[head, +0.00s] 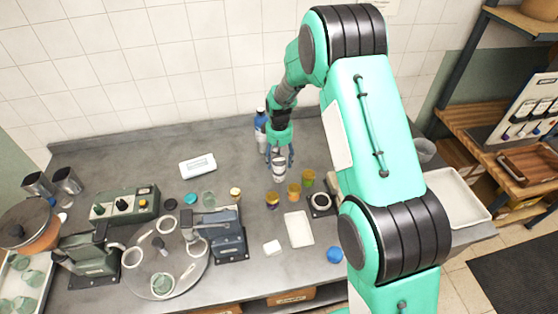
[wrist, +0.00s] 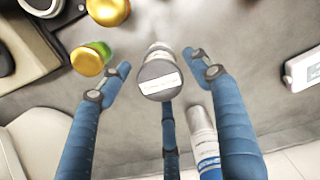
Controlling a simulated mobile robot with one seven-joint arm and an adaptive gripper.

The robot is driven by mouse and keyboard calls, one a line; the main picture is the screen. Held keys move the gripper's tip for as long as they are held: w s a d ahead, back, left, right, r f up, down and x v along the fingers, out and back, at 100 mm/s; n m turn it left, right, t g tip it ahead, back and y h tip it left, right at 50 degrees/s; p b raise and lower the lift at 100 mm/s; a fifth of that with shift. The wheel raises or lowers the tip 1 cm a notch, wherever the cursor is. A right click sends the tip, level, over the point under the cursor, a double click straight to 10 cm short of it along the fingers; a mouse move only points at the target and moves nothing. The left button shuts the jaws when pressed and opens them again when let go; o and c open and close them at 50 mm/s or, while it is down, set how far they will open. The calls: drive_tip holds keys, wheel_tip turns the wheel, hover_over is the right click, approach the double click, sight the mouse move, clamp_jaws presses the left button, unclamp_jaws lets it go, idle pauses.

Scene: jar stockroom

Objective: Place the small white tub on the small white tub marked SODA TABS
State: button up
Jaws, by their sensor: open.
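My gripper (head: 279,158) points down over the counter left of the arm's upper links. In the wrist view its blue fingers (wrist: 163,78) are open and spread around a small white tub (wrist: 157,49) with a grey lid and a white label. The label's writing is too small to read. In the head view the white tub (head: 279,179) shows below the fingertips, with a darker band above it. It looks like one tub standing on another, but I cannot tell for certain. I cannot make out the words SODA TABS anywhere.
A blue and white bottle (head: 260,131) stands close behind my gripper; it also shows in the wrist view (wrist: 205,140). Amber and green jars (head: 293,190) stand in front to the right. A white box (head: 198,166) lies at left. Bare counter (head: 235,150) lies between.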

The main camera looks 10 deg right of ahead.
wheel_tip(320, 180, up, 12)
drive_tip(key=shift+f, duration=0.15)
idle(0.4)
idle(0.7)
wheel_tip(320, 180, up, 14)
drive_tip(key=m+t, duration=0.1)
hover_over(279, 160)
drive_tip(key=s+d, duration=0.1)
drive_tip(key=s, duration=0.7)
drive_tip(key=s+d+r+m+t, duration=0.1)
drive_tip(key=s+d+r+t, duration=0.1)
drive_tip(key=s+r, duration=0.75)
drive_tip(key=s+r+m+t, duration=0.1)
drive_tip(key=s+r, duration=0.1)
drive_tip(key=s, duration=1.1)
drive_tip(key=s+d+r+m+t, duration=0.1)
drive_tip(key=s+r, duration=0.1)
drive_tip(key=s, duration=1.2)
drive_tip(key=shift+r+m+t, duration=0.2)
drive_tip(key=shift+m+t, duration=0.1)
